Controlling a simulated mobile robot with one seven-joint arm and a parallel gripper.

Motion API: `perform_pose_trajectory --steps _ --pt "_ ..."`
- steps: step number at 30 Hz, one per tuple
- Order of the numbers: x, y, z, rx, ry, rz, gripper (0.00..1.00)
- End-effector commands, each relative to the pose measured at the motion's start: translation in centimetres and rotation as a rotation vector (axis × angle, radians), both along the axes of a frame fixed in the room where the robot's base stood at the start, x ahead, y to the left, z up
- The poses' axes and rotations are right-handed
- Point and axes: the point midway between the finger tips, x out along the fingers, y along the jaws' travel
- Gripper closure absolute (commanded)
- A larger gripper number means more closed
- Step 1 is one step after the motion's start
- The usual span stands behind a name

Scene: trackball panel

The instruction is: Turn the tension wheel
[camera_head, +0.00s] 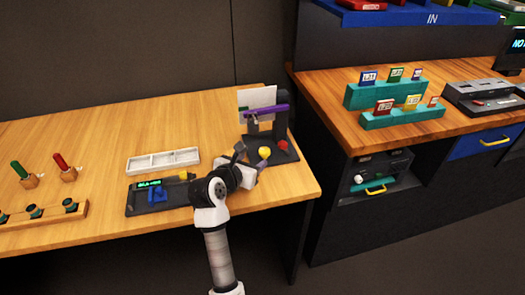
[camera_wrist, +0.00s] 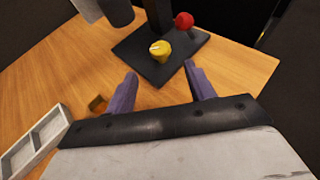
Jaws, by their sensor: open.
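A yellow round knob (camera_head: 264,152) with a pale mark on top sits on the black base of a stand (camera_head: 283,121). It also shows in the wrist view (camera_wrist: 160,50). I cannot tell for sure that this knob is the tension wheel. A red knob (camera_head: 283,145) is beside it, and it shows in the wrist view (camera_wrist: 184,19). My gripper (camera_wrist: 160,74) is open, with its two purple fingers apart and nothing between them. The yellow knob is ahead of the fingertips, apart from them. In the head view my gripper is just left of the stand.
A black panel (camera_head: 143,203) with a lit display and blue part lies left of my arm. A white sectioned tray (camera_head: 163,161) is behind it. A purple bar (camera_head: 266,110) crosses the stand. A small orange-brown block (camera_wrist: 97,103) lies left of my fingers.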

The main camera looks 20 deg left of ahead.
Motion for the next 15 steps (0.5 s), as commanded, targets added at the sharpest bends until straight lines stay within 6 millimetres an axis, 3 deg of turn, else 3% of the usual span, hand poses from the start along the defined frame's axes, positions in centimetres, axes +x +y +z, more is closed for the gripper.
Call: perform_pose_trajectory --steps 6,15 --pt "4.2 -0.5 -1.5 -0.001 0.001 -0.002 0.46" --pt "7.2 -0.8 -2.9 0.000 -0.001 -0.001 0.46"
